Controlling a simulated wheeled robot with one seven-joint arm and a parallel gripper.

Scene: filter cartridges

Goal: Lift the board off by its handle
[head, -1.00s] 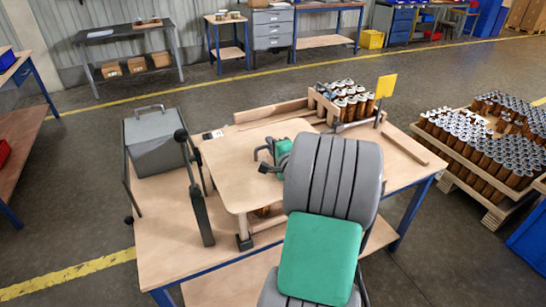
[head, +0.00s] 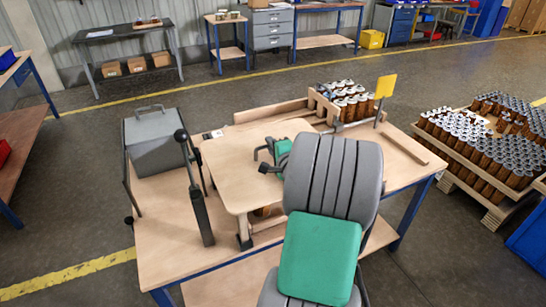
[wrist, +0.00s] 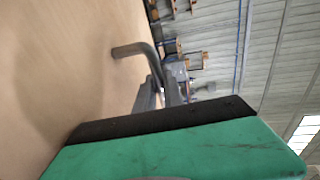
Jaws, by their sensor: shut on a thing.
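The board (head: 228,171) is a flat, light wooden panel over the middle of the workbench. It also fills the left of the wrist view (wrist: 60,60). Its handle (wrist: 133,49) is a dark grey bent bar, seen in the wrist view. My gripper (head: 268,156) is above the board, shut on the handle. In the head view my grey and green arm hides the board's right part, and the grip is small and partly hidden. Something brown-orange (head: 263,210) shows in the gap under the board's front edge.
On the bench (head: 165,245), a grey lidded box (head: 153,143) and an upright dark lever (head: 198,200) stand left of the board. Several cartridges (head: 352,100) stand behind, near a yellow flag (head: 385,86). A pallet of cartridges (head: 475,150) stands at right.

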